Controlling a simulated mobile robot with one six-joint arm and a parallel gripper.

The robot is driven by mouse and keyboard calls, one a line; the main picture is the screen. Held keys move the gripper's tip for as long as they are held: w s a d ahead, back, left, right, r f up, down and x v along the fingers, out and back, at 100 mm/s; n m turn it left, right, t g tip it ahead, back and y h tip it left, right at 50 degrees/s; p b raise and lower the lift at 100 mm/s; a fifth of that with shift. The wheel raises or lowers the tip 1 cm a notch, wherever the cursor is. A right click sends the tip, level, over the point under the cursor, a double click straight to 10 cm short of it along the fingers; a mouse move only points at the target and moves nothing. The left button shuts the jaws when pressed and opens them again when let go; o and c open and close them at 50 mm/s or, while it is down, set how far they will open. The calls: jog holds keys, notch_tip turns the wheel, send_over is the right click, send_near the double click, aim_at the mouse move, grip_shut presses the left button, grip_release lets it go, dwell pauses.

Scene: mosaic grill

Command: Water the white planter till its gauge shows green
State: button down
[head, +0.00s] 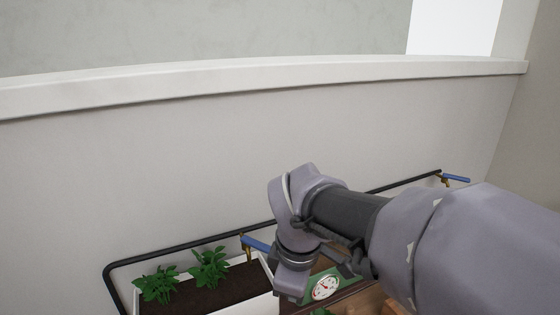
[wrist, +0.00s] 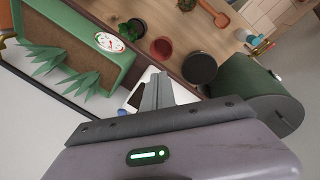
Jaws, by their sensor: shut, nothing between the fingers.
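The white planter (head: 240,307) is at the lower left of the head view, with dark soil and two leafy green plants. Its gauge does not show. A blue-handled tap (head: 257,244) is on the black pipe at its far right corner, partly behind my arm. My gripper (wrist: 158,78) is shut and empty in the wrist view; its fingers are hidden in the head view. A blue piece (wrist: 125,115) and a white-edged object lie just left of the fingers, mostly covered; I cannot tell whether they are the tap and planter.
A green planter (wrist: 64,72) with spiky plants and a round gauge (wrist: 110,42) stands beside it. The black pipe (head: 180,245) runs along the wall to a second blue tap (head: 455,179). Pots (wrist: 162,49), a dark round object (wrist: 199,67) and a green drum (wrist: 255,92) are nearby.

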jog(key=s+d+f+m+t+y+b, duration=0.1)
jog(key=s+d+f+m+b, duration=0.3)
jog(key=s+f+m+b, duration=0.3)
jog(key=s+d+f+m+t+b, duration=0.2)
jog(key=s+f+m+b, duration=0.6)
jog(key=f+m+b, duration=0.4)
notch_tip(320, 180, down, 4)
jog(key=shift+d+f+y+b, duration=0.15)
jog(key=shift+d+y+b, duration=0.25)
jog(key=shift+d+b, duration=0.45)
